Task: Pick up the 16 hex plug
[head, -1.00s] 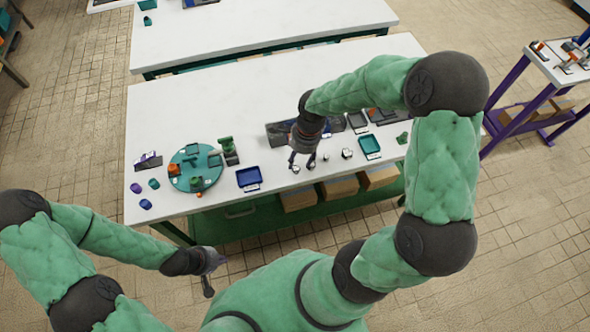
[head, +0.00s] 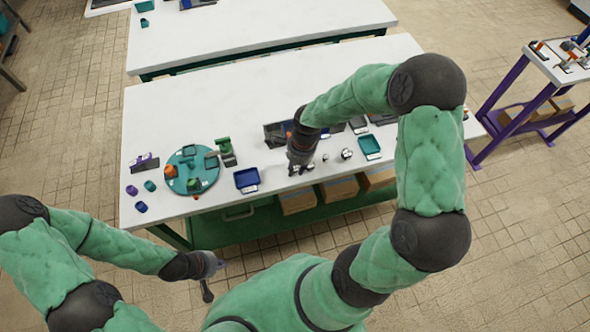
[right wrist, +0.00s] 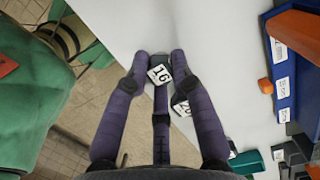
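The 16 hex plug, with a white tag reading 16 (right wrist: 160,73), is at the fingertips of my right gripper (right wrist: 160,62) in the right wrist view. The fingers lean inward on either side of it; whether they press on it is unclear. A second plug with a tag that seems to read 20 (right wrist: 182,106) is close beside the right finger, partly covered. In the head view my right gripper (head: 297,168) points down at the table's front edge and hides the 16 plug. My left gripper (head: 209,276) is empty, its fingers apart, in front of the table.
The white table (head: 180,110) holds a teal turntable (head: 177,162), a blue tray (head: 246,180) and a teal tray (head: 369,146). Another small plug (head: 346,153) stands right of my right gripper. The table's back part is clear.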

